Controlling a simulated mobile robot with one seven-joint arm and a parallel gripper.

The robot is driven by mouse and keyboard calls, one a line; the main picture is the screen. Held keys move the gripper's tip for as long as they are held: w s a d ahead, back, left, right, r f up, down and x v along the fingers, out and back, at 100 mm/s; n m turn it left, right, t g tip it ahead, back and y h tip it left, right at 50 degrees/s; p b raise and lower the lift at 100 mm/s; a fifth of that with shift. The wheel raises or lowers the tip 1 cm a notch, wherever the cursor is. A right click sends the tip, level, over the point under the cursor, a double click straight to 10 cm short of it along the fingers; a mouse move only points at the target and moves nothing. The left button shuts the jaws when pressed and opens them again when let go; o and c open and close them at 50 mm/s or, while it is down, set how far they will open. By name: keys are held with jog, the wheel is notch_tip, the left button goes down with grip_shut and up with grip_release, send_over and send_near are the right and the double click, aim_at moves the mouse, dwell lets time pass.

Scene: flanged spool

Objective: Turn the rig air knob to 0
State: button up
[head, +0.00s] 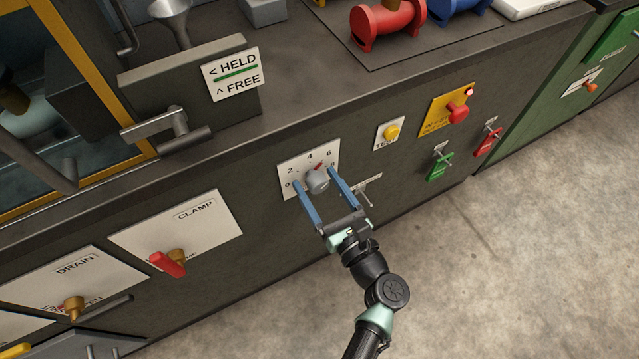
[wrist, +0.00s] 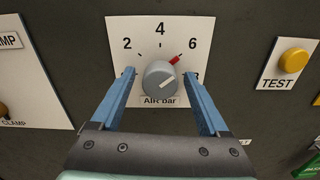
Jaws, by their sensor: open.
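The rig air knob (head: 318,182) is a grey round knob with a red pointer, on a white dial plate (head: 291,166) on the dark cabinet front. Gaps show between fingers and knob in the wrist view (wrist: 160,76).
A yellow TEST button (head: 391,132), a red knob on a yellow plate (head: 458,112) and green and red tagged valves (head: 440,167) are right of the dial. A red CLAMP handle (head: 168,264) is left. A small lever (head: 366,190) sits close beside my right finger.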

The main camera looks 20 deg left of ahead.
grip_shut()
